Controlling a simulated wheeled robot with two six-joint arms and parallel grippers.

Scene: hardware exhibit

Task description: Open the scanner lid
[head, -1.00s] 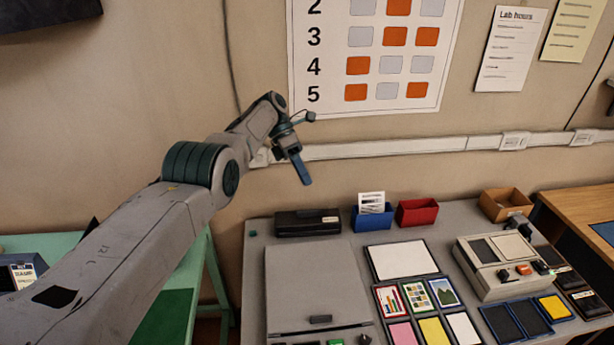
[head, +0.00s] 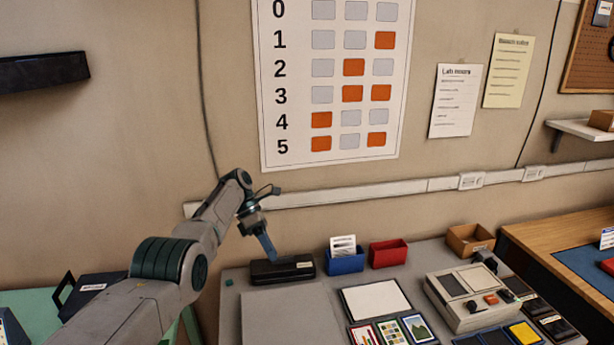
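The scanner's flat grey lid (head: 284,318) lies level on the grey table at the bottom of the head view and looks closed. Its front edge is cut off by the bottom of the picture. My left gripper (head: 266,247) is above and behind the lid, its blue finger pointing down, with the black box at the table's back behind it. It holds nothing that I can see, and its finger gap is not clear from this side. My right gripper is not in view.
A black box (head: 283,270), a blue bin (head: 346,262) and a red bin (head: 388,253) line the table's back. A white panel (head: 376,299) and picture cards (head: 390,333) lie right of the lid. A grey device (head: 474,300) stands further right. The wall is close behind.

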